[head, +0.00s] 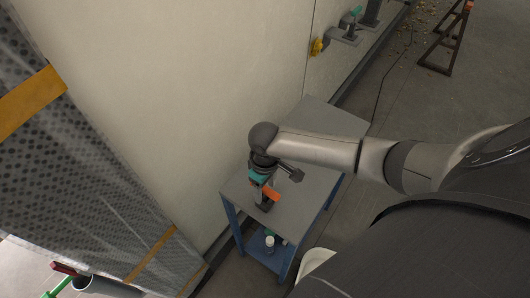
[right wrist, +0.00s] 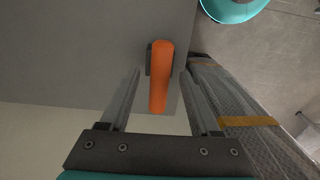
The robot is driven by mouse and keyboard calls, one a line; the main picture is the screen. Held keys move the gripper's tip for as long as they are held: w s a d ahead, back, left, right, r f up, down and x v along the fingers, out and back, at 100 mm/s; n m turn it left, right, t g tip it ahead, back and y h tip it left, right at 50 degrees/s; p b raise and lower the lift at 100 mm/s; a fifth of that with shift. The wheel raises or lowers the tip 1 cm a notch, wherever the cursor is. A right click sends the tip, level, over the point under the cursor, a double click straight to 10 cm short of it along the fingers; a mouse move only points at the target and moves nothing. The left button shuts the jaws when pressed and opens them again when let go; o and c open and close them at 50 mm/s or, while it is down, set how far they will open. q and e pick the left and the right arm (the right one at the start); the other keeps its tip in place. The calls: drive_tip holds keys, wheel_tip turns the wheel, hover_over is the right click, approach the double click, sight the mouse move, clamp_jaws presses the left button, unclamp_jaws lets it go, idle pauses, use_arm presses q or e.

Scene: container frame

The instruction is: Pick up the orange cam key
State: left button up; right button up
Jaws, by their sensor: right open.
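The orange cam key (head: 272,193) stands out above a small grey-topped table in the head view. In the right wrist view the key (right wrist: 159,85) points down the picture, with a dark part around its far end. My right gripper (right wrist: 160,92) is open, with one finger on each side of the key and a gap on both sides. In the head view my right gripper (head: 264,190) is over the table, right by the key, and my own wrist hides part of it. My left gripper is not in view.
The grey tabletop (head: 307,200) has blue legs and a lower shelf with a small white bottle (head: 269,241). A pale wall (head: 200,90) runs close along the table's left side. A dark perforated panel (head: 70,150) with orange strips is at the left.

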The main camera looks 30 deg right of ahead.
sight(265, 197)
drive_tip(key=shift+f, duration=1.25)
drive_tip(key=shift+c, duration=0.3)
clamp_jaws()
